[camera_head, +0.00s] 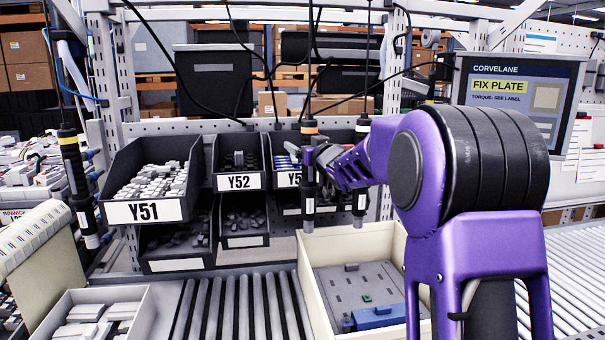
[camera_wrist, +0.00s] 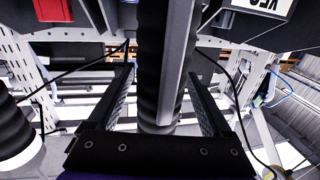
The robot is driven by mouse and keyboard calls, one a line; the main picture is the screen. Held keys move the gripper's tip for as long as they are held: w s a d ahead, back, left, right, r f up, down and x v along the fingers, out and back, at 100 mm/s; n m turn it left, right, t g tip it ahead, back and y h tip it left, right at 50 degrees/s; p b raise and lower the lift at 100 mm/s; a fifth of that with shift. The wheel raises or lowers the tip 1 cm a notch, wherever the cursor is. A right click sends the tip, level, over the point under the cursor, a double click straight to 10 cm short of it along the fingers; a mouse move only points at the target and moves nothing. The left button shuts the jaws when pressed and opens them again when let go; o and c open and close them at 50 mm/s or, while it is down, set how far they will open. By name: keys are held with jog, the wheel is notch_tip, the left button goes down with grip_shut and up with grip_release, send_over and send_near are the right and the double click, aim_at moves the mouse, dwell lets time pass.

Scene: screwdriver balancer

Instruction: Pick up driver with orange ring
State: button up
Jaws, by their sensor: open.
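The driver with the orange ring (camera_head: 309,192) hangs upright on a cable above the cream box; its orange ring shows near its top in the head view. My gripper (camera_head: 312,158) is at the driver's upper body, below the ring. In the wrist view, the dark ribbed driver (camera_wrist: 162,50) stands between the two fingers of my open gripper (camera_wrist: 165,82). A gap shows on each side, so the fingers are around it without visible grip. The far finger is partly hidden by the driver and arm in the head view.
A driver with a pale ring (camera_head: 362,165) hangs close by on the right. A driver with a yellow ring (camera_head: 72,165) hangs far left. The cream box (camera_head: 318,292) holds a grey plate and a blue part. Black bins (camera_head: 150,210) stand behind, left; a roller conveyor (camera_head: 240,305) runs in front.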

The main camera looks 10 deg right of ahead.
jog(key=shift+d, duration=0.1)
grip_shut()
dwell(0.4)
jog(key=shift+r, duration=0.2)
dwell(0.8)
